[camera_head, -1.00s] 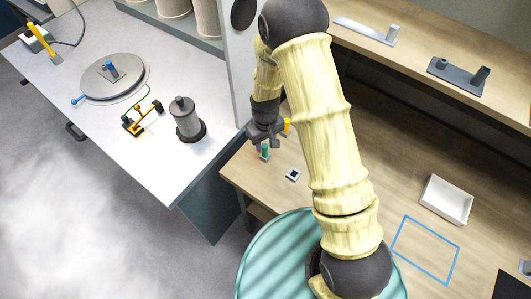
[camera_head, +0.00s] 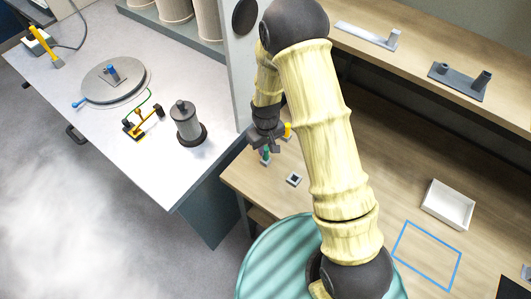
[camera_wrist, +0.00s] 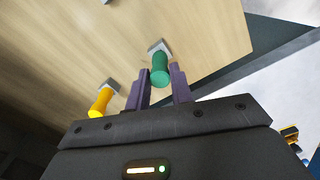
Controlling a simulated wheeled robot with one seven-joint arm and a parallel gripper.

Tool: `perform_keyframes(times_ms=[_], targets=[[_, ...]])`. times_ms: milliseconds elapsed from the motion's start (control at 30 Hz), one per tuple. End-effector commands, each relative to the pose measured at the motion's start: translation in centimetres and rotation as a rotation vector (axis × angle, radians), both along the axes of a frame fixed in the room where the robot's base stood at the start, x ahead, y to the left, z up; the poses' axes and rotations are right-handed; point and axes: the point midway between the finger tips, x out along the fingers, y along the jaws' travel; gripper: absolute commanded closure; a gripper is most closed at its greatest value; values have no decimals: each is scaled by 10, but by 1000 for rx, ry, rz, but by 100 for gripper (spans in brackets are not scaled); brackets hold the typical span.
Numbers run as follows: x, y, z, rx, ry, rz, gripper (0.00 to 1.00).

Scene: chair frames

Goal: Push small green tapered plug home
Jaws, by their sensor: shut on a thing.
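The small green plug (camera_wrist: 160,70) stands between the two fingers of my gripper (camera_wrist: 160,82) in the wrist view. A pale square block (camera_wrist: 157,47) shows at the plug's far end; how deep the plug sits in it cannot be told. My gripper is shut on the green plug. In the head view my gripper (camera_head: 266,147) is over the left end of the wooden bench, and the green plug (camera_head: 265,157) shows just below it. The fingers partly hide the plug there.
A yellow plug (camera_head: 288,129) stands close behind my gripper; it also shows in the wrist view (camera_wrist: 100,102) at a grey block. A small square socket with a dark hole (camera_head: 294,179) lies nearby. A white tray (camera_head: 448,205) and blue outline are further right.

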Motion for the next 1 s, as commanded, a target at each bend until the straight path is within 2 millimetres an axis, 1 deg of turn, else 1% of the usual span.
perform_keyframes(times_ms=[33,300,633,700,767,867,967,1000], targets=[[0,0,10,0,-1,1,100],[0,0,34,0,0,1,100],[0,0,35,0,1,0,100],[1,-3,35,0,1,-10,100],[3,-9,34,0,1,-34,100],[9,-31,32,0,1,-115,100],[16,-63,28,0,1,-238,100],[19,-77,27,0,1,-292,100]])
